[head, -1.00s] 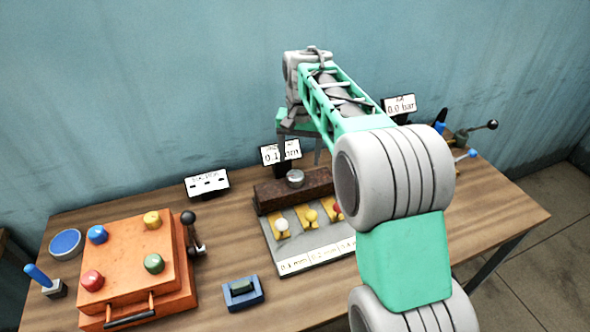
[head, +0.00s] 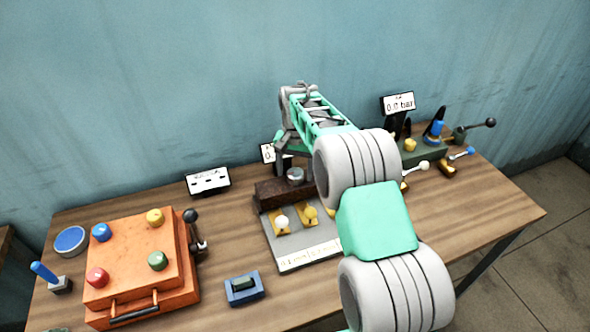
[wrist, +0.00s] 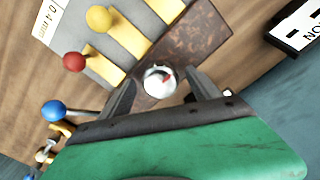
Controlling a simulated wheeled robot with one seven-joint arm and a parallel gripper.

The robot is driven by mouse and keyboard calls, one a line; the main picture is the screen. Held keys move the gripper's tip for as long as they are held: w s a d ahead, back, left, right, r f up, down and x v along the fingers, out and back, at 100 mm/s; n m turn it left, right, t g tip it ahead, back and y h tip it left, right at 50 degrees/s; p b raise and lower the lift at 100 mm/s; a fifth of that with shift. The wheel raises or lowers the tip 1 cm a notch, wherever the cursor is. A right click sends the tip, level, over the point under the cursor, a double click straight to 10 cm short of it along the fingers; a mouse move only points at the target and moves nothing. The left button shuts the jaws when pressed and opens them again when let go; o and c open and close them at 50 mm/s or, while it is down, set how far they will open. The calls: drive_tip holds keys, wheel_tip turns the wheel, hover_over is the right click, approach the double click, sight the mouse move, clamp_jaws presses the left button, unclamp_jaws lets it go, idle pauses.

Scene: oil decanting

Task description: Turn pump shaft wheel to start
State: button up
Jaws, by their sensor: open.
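In the wrist view the knob (wrist: 160,82) lies between the two fingertips of my gripper (wrist: 160,88), on the brown block (wrist: 185,50). My gripper (head: 291,160) is open over the block, with a finger on each side of the knob; I cannot tell whether either touches it. No part is plainly labelled as the pump shaft wheel, and I cannot tell whether this knob is it. My arm hides part of the block and a sign behind it.
A grey plate (head: 300,255) with ball-topped yellow levers lies in front of the block. An orange box (head: 130,265) with coloured knobs stands left. A blue switch (head: 243,288) sits at the front. At right are levers, a green base (head: 428,153) and a 0.0 bar display (head: 398,103).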

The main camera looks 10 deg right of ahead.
drive_tip(key=c, duration=1.4)
